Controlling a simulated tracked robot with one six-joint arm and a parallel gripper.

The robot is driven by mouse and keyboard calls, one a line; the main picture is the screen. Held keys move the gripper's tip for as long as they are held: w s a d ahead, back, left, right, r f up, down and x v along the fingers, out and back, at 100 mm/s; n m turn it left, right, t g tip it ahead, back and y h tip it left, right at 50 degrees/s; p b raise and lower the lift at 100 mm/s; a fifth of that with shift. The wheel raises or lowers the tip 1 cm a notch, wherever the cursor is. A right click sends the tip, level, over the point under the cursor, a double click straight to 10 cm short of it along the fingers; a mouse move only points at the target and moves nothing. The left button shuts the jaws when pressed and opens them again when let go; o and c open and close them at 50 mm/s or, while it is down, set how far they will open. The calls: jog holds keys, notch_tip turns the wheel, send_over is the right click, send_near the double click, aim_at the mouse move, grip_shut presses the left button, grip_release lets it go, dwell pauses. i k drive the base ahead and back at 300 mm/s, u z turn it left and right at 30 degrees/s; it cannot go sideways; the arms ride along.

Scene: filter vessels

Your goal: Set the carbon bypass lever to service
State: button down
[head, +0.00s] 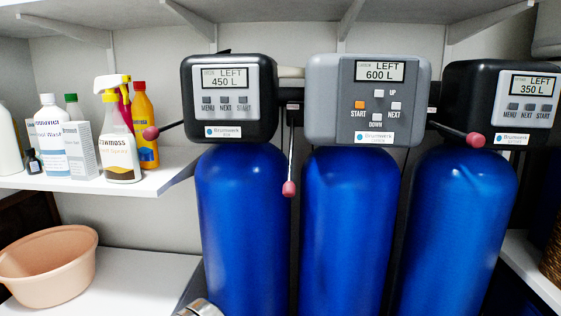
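Three blue filter vessels stand in a row, each with a control head. The middle grey head (367,101) reads 600 L; its small label looks like "carbon" but is hard to read. A lever with a pink knob (289,188) hangs straight down between the left and middle heads. Another lever with a pink knob (151,133) sticks out left and slightly down from the left head. A third lever with a pink knob (475,140) points right and slightly down across the right head's lower left. No service or bypass marking is readable. My gripper is not in view.
The left black head (230,98) and right black head (500,104) flank the grey one closely. Bottles stand on a white shelf (160,178) at left, near the left lever's knob. A peach basin (47,262) sits below. A silver part shows at the bottom edge.

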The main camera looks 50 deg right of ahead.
aim_at(289, 187)
jog(key=z, duration=1.6)
